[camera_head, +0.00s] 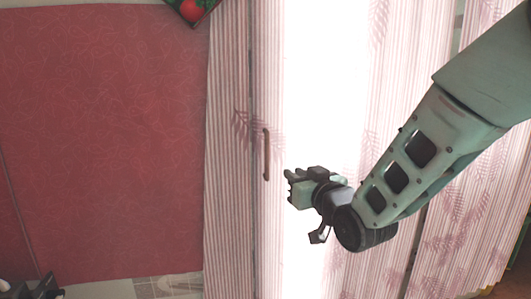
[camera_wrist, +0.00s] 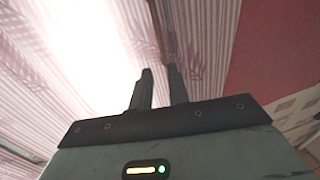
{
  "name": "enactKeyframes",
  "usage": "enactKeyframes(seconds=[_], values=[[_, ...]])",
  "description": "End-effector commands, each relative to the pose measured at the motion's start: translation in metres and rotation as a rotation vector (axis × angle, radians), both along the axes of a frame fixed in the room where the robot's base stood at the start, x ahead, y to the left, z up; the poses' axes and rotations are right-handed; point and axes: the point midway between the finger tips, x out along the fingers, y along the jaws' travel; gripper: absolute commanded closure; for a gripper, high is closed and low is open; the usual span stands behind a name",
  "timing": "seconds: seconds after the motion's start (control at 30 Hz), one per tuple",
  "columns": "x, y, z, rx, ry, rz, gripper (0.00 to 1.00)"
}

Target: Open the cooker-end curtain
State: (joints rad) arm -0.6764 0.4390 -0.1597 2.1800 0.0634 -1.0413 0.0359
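Pink-and-white striped curtain panels (camera_head: 228,150) with leaf prints hang across the middle and right of the head view. A slim reddish-brown upright handle (camera_head: 266,155) is on the panel left of the bright strip. My gripper (camera_head: 288,182) is just right of the handle's lower end in the picture and looks apart from it. In the wrist view my gripper (camera_wrist: 160,70) has its two fingers apart with nothing between them. The handle (camera_wrist: 165,35) shows beyond the fingertips there, partly hidden by a finger. Which panel is the cooker-end one I cannot tell.
A red patterned surface (camera_head: 105,140) fills the left of the head view. A green item with red fruit (camera_head: 194,10) is at the top. Dark objects (camera_head: 40,288) are at the bottom left. An overexposed white strip (camera_head: 320,90) hides detail among the panels.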

Motion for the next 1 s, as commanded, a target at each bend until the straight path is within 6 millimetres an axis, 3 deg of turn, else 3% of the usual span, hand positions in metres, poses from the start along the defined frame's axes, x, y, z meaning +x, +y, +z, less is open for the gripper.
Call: enactKeyframes(seconds=[0.17,0.7,1.0], values=[[0.018,0.009,0.002,-0.001,0.0,0.0,0.83],[0.116,0.06,0.002,-0.001,0.0,-0.001,0.83],[0.148,0.076,0.001,0.0,0.0,0.0,0.83]])
